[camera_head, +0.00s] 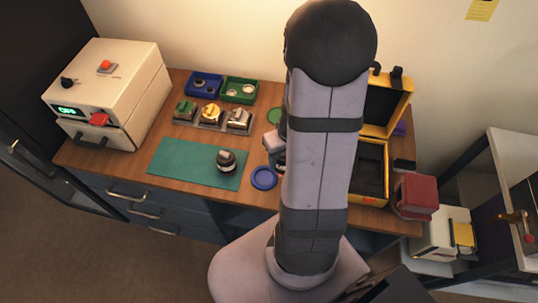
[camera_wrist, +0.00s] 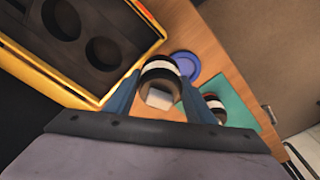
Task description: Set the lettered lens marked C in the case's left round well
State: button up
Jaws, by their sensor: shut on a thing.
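My gripper (camera_wrist: 161,88) is shut on a dark lens (camera_wrist: 160,68) with a white band and a reddish-brown band. It holds the lens beside the yellow case; no letter on it can be read. The open yellow case (camera_wrist: 152,24) has dark foam with two round wells, one well (camera_wrist: 62,20) at the upper left and another (camera_wrist: 103,53) nearer the lens in the wrist view. Both wells look empty. In the head view the case (camera_head: 381,147) stands right of my arm, partly hidden by it. A second lens (camera_head: 226,161) stands on the green mat (camera_head: 175,160).
A blue round dish (camera_head: 264,178) lies between mat and case. Blue (camera_head: 203,76) and green (camera_head: 254,82) trays stand at the back, with several small devices before them. A white box (camera_head: 107,85) stands at left, a red block (camera_head: 415,196) right of the case.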

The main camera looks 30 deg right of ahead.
jog(key=s+d+r+n+p, duration=0.1)
jog(key=d+r+n+p, duration=0.1)
jog(key=d, duration=0.9)
jog(key=shift+s+r, duration=0.35)
jog(key=shift+r, duration=0.5)
jog(key=shift+f, duration=0.1)
jog(key=shift+f+b, duration=2.05)
jog(key=shift+f, duration=0.45)
jog(key=shift+f+b, duration=1.55)
jog(key=shift+b, duration=0.05)
jog(key=o, duration=1.4)
jog(key=shift+s, duration=0.1)
jog(key=shift+r, duration=0.1)
